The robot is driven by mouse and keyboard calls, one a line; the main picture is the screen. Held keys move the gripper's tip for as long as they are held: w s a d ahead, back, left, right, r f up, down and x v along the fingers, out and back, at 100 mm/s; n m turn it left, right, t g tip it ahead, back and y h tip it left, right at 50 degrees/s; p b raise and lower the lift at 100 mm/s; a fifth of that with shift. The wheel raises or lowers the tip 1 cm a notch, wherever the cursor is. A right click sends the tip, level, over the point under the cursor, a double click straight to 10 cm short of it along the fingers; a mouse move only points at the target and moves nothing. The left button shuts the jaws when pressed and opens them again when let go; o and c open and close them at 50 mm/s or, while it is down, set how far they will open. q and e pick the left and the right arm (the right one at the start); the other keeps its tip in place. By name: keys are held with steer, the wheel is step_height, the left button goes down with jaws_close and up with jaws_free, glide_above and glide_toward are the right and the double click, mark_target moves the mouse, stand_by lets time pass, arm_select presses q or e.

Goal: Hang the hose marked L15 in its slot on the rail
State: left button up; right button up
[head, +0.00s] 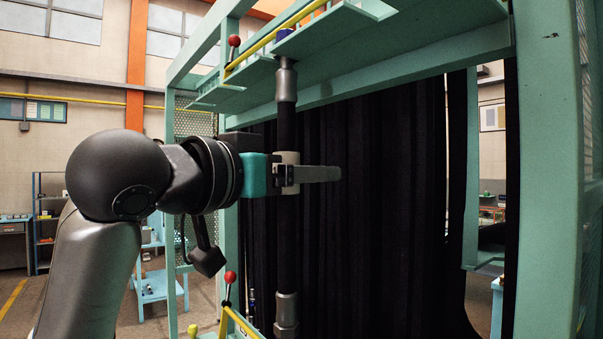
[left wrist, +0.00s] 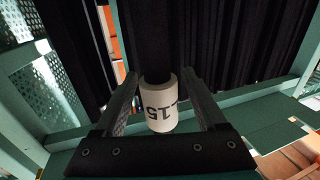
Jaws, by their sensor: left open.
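The black hose (head: 286,235) is upright in the head view, with a grey metal fitting at its top (head: 286,80) and another at its lower end (head: 286,312). Its pale sleeve (left wrist: 160,112) reads L15 in the left wrist view. The top fitting meets the green rail (head: 345,40), where a blue piece (head: 284,34) shows above; how it sits in the slot is hard to see. My left gripper (head: 325,174) is open, its fingers on either side of the hose at the sleeve. My right gripper is not in view.
A yellow bar with a red knob (head: 234,41) runs along the rail; another red knob (head: 230,278) stands below, by yellow bars. A black curtain (head: 400,200) hangs behind the hose. A green post (head: 548,180) stands at the right.

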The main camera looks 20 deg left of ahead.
arm_select(q)
steer(key=b+v, duration=0.3)
steer(key=v, duration=1.2)
steer(key=shift+s+a, duration=0.1)
